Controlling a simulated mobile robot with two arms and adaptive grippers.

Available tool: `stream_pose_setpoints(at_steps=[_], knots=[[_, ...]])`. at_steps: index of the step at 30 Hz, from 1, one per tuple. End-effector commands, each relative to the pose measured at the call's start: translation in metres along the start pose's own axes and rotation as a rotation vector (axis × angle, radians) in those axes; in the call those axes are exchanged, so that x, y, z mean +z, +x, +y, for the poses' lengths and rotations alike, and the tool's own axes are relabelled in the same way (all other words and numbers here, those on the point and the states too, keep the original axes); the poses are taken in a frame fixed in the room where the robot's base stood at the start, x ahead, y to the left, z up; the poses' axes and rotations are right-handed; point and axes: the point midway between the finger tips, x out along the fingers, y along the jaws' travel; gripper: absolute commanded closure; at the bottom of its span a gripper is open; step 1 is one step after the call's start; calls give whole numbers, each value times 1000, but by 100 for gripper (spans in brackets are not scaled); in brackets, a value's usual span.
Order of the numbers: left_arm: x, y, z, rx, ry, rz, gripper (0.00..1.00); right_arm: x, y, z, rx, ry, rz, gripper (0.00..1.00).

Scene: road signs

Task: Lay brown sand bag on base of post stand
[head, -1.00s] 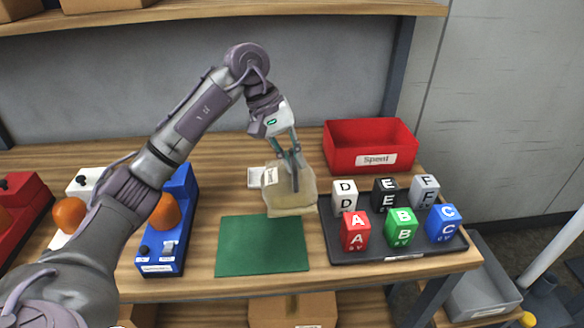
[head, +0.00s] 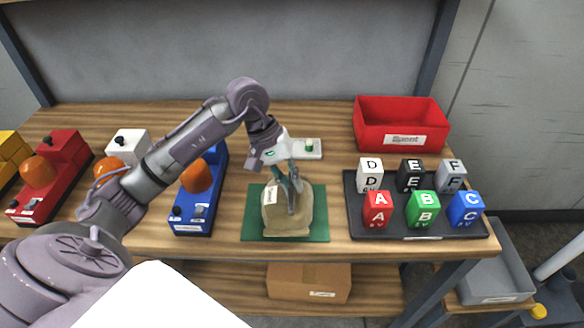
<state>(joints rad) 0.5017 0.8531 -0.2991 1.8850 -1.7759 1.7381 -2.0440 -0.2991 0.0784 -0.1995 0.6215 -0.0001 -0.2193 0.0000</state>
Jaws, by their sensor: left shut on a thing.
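The sand bag (head: 276,220), tan-brown with a small white label, is over the green mat (head: 251,232) on the workbench. My left gripper (head: 292,205) comes down on it from above and is shut on it. I cannot tell whether the bag rests on the mat or hangs just above it. A pale slanted post (head: 562,258) with a dark grey foot is partly in view at the lower right, beyond the bench; I cannot tell whether it is the post stand, and its base is largely cut off. My right gripper is not in view.
A black tray (head: 420,232) of several lettered blocks stands right of the mat, with a red bin (head: 400,110) behind. A blue box (head: 190,220) with an orange knob stands left. A grey bin (head: 492,275) stands beyond the bench's right end. A cardboard box (head: 308,282) is below.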

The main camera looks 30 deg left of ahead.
Motion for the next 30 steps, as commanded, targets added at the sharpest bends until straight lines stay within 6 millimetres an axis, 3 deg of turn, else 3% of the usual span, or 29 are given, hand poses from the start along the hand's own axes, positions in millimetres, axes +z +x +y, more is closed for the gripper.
stream_pose_setpoints(at_steps=[7,8,12,23,30], knots=[[-1,1,0,5,2,6,100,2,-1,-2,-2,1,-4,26],[-1,4,-2,0,0,2,86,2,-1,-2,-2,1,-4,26],[-1,3,-2,0,0,1,62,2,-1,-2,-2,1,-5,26],[-1,0,-1,1,0,3,62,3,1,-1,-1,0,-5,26],[-3,-38,-2,2,1,10,62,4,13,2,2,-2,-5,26]])
